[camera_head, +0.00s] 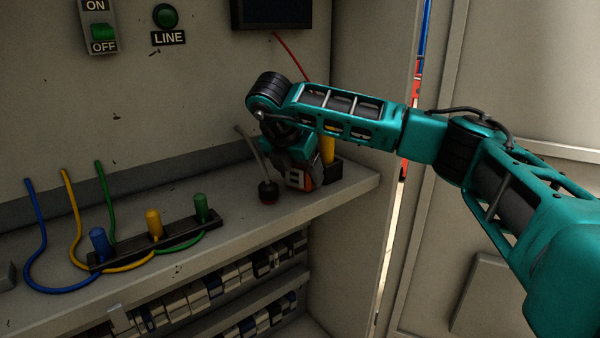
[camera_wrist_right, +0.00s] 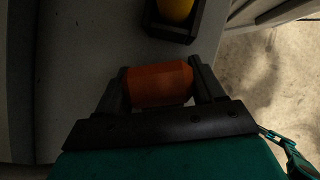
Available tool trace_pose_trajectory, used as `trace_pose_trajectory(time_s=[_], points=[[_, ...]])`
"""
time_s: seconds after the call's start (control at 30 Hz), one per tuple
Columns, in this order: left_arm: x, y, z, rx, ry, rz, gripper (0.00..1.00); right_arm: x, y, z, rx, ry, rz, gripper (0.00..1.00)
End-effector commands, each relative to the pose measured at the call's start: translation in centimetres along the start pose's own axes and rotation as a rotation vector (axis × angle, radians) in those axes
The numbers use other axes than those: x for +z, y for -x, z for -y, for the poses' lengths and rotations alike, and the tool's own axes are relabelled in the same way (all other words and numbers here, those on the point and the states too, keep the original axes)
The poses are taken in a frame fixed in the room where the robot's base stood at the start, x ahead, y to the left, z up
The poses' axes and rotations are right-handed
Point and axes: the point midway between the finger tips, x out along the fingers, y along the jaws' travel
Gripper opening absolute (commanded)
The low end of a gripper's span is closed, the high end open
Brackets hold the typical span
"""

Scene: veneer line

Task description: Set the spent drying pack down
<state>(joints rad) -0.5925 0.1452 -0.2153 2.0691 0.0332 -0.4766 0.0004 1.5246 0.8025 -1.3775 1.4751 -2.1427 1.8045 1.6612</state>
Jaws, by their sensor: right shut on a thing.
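The spent drying pack is most likely the orange cylinder (camera_wrist_right: 158,84) between the two dark fingers of my right gripper (camera_wrist_right: 162,86) in the right wrist view. The fingers are shut on its two ends. In the head view my right gripper (camera_head: 300,178) points down over the shelf at its right part, and only a sliver of orange shows there. I cannot tell whether the pack touches the shelf. My left gripper is in neither view.
A yellow cylinder (camera_head: 327,150) stands in a black holder (camera_head: 332,172) just behind the gripper. A dark plug with a grey lead (camera_head: 268,192) is left of it. The shelf (camera_head: 335,192) ends close on the right. Coloured plugs and cables sit in a black strip (camera_head: 180,235) at left.

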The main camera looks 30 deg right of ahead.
Motion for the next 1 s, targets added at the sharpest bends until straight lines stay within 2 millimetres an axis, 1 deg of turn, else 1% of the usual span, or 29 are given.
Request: trace_pose_trajectory(time_s=[0.23,0.37,0.4,0.6,0.63,0.67,0.87,1.0], points=[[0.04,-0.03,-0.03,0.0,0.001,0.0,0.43,0.01,-0.03,-0.02,0.002,-0.002,0.001,0.36],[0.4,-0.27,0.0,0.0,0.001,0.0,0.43,-0.24,-0.45,-0.02,0.002,-0.002,0.001,0.36],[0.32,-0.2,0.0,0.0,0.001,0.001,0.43,-0.17,-0.33,-0.02,0.002,-0.001,0.001,0.71],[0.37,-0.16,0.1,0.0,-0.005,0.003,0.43,-0.15,-0.3,-0.03,0.002,-0.001,0.0,0.9],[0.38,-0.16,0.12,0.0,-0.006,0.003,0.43,-0.16,-0.3,-0.03,0.002,-0.001,0.0,0.93],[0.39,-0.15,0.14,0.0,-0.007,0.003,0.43,-0.15,-0.29,-0.03,0.002,-0.001,0.001,0.93],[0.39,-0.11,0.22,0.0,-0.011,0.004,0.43,-0.13,-0.25,-0.03,0.002,-0.001,0.001,0.93],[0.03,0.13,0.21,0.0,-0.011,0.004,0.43,0.1,0.52,-0.08,0.004,-0.001,0.001,0.93]])
